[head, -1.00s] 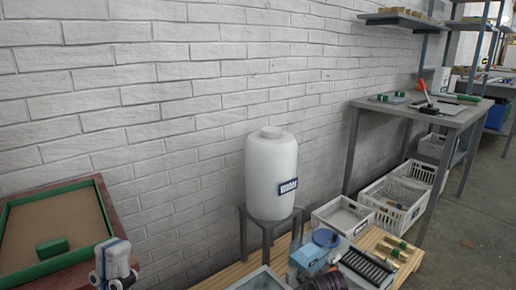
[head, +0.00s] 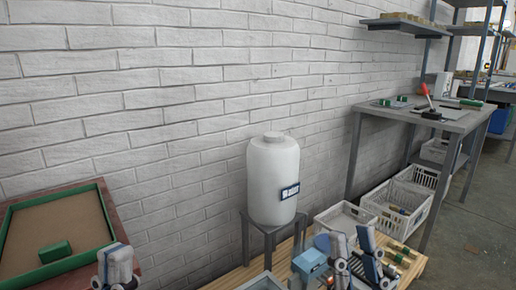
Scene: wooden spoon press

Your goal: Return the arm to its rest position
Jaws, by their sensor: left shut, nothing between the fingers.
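My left gripper (head: 115,280) shows at the bottom left, beside the lower right corner of the green-framed tray, cut off by the picture's bottom edge. It is shut and holds nothing. My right gripper (head: 356,262) shows at the bottom, right of centre, in front of the small items on the wooden pallet.
A green-framed tray (head: 105,216) with a green block (head: 55,251) is at left. A white tank (head: 272,180) stands on a grey stand. White crates (head: 398,207) sit below a grey workbench (head: 463,124) bearing a red-handled tool (head: 427,98). Shelves hang above.

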